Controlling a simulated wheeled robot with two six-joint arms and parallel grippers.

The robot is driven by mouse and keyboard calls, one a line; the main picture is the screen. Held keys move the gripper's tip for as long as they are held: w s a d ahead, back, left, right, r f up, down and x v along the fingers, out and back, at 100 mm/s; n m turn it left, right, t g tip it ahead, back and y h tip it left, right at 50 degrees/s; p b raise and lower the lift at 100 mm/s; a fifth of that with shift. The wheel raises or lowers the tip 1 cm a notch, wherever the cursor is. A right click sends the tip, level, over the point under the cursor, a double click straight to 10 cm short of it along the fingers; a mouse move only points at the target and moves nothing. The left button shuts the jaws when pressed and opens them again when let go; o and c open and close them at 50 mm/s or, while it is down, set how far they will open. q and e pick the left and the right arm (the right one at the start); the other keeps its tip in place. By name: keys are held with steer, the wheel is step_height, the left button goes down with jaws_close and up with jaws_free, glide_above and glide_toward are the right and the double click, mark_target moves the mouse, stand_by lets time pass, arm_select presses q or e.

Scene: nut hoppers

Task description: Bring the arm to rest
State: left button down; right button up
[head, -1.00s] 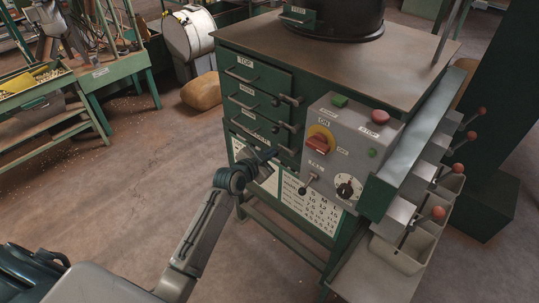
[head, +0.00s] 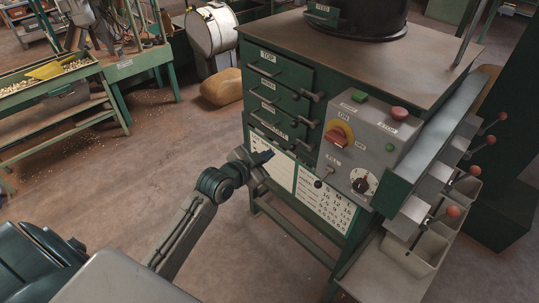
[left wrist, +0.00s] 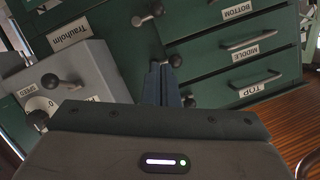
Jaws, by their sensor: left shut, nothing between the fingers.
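My left gripper (head: 262,158) comes in from the lower left in the head view. The grey control box (head: 362,150) with a red and yellow switch, buttons and a dial stands right of the gripper. My right gripper is not in view.
Drawers labelled top and middle (head: 276,96) have handles and clamp knobs that stick out. Levers with red balls (head: 453,211) and grey bins (head: 420,255) are at the right. A sack (head: 222,88) and a green trough table (head: 50,95) stand behind left.

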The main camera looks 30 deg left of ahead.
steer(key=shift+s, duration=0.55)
arm_select(q)
steer(key=s+a+f+n+g+y, duration=0.1)
steer(key=s+a+f+n+g, duration=0.1)
steer(key=f, duration=1)
steer(key=s+a+f+n+g+y, duration=0.1)
steer(key=a+f+g+y, duration=0.15)
steer(key=f, duration=0.95)
steer(key=s+a+f+n+g, duration=0.1)
steer(key=s+f, duration=0.4)
steer(key=f, duration=0.3)
steer(key=s+a+f+n+g, duration=0.1)
steer(key=s+f, duration=0.4)
steer(key=f, duration=0.3)
steer(key=s+d+f+g, duration=0.1)
steer(key=s+f+g, duration=0.1)
steer(key=s+f, duration=0.5)
steer(key=s+d+f+n+g, duration=0.1)
steer(key=s+f, duration=0.6)
steer(key=s, duration=1.1)
steer(key=s+d+f+n+g, duration=0.1)
steer(key=s+f+g, duration=0.3)
steer(key=s+f, duration=0.3)
steer(key=s, duration=0.5)
steer(key=shift+s+d+f, duration=0.2)
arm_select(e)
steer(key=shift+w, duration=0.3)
